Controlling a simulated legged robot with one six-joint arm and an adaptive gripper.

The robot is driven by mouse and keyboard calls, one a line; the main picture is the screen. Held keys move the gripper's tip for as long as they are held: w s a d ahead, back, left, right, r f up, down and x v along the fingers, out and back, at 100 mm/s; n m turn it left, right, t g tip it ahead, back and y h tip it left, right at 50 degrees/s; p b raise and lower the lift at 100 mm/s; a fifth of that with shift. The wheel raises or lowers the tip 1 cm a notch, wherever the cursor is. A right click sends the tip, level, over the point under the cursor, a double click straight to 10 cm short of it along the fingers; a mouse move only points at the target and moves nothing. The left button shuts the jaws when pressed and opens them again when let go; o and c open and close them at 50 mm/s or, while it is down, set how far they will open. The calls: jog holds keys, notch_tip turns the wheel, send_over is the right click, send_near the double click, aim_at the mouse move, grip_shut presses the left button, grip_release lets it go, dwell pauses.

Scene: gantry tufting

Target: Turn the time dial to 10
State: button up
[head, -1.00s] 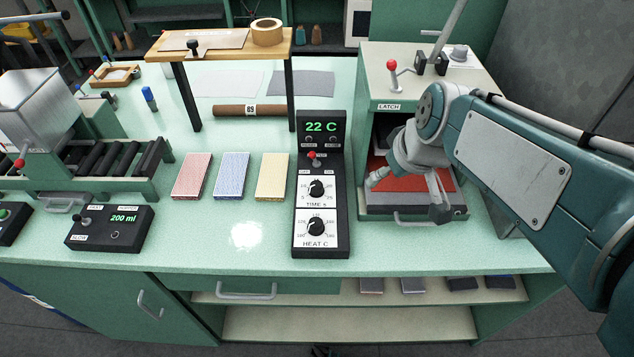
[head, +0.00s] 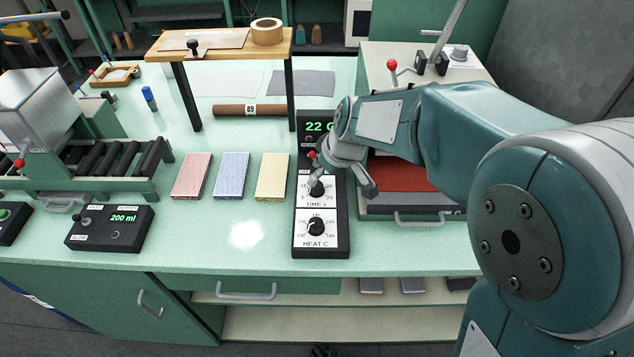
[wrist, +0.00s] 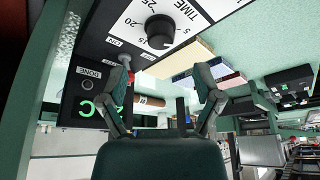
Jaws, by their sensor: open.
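The time dial (head: 317,188) is a black round knob on a white plate marked "TIME s", on the black control box (head: 301,235). In the wrist view the dial (wrist: 160,31) is ahead of my fingertips, with numbers 5, 15, 20 and 25 legible around it. My gripper (head: 342,183) is open and empty, over the box at the dial's height in the picture. In the wrist view the two fingers of my gripper (wrist: 163,78) are spread, apart from the dial. My gripper partly covers the dial plate in the head view.
The heat dial (head: 316,226) lies below the time dial. A red-tipped lever (head: 313,155) and a green display (head: 317,126) are above it. The press (head: 415,207) stands right of the box. Several coloured blocks, one yellow (head: 272,176), lie to the left.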

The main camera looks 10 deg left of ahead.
aim_at(317, 185)
jog(key=x, duration=0.6)
jog(key=shift+r, duration=0.1)
grip_shut()
